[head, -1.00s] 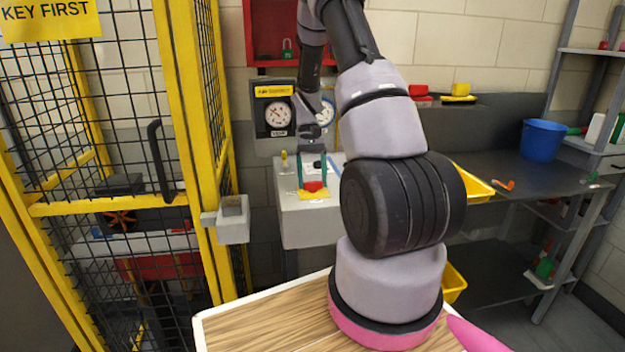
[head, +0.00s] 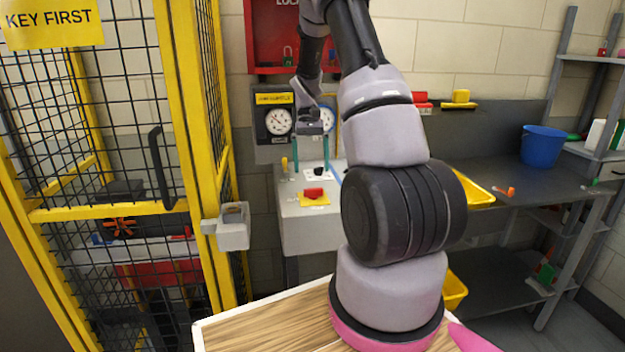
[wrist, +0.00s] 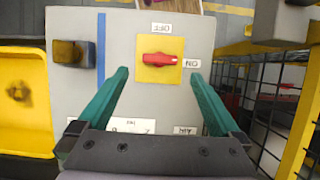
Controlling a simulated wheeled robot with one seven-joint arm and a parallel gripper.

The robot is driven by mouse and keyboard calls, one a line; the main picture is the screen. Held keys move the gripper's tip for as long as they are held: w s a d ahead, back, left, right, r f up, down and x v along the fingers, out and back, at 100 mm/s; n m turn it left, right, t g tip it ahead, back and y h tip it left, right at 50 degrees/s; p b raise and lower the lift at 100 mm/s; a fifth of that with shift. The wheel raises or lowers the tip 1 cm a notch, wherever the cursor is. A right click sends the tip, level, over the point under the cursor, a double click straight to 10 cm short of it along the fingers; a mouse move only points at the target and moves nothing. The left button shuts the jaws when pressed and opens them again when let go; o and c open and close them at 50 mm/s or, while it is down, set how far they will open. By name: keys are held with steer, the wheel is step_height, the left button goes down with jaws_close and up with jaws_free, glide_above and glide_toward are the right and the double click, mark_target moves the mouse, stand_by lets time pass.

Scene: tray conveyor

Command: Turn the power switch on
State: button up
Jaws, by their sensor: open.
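The power switch is a red knob (wrist: 160,59) on a yellow square plate (wrist: 146,73), set in the top of a grey box (wrist: 118,36). In the wrist view the knob lies sideways, in line with the ON label (wrist: 192,63) at its right; the OFF label (wrist: 161,27) is above it. In the head view the knob (head: 313,192) and the grey box (head: 300,235) are left of my arm. My gripper (head: 312,168) is open and empty, its green fingers above and behind the knob. In the wrist view the fingers (wrist: 160,76) are spread wide, apart from the knob.
A yellow mesh cage (head: 185,130) with a small grey box (head: 234,227) stands left. Gauges (head: 278,121) are on the wall behind the switch. A dark bench (head: 520,170) with a blue bucket (head: 543,145) is right. A wooden tabletop (head: 265,325) is in front.

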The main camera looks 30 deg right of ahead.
steer(key=v, duration=0.4)
stand_by(0.4)
steer(key=s+a+r+t, duration=0.2)
steer(key=s+a+r, duration=0.2)
steer(key=r, duration=0.4)
steer(key=s+a+r+t, duration=0.3)
steer(key=s+a+r, duration=0.1)
steer(key=r, duration=0.4)
steer(key=s+a+r+t, duration=0.3)
steer(key=s, duration=0.5)
steer(key=s+a+r+t, duration=0.3)
steer(key=s+a, duration=0.1)
steer(key=s, duration=0.4)
steer(key=shift+s+m+y, duration=0.25)
steer(key=shift+m+y, duration=0.15)
steer(key=shift+r, duration=0.15)
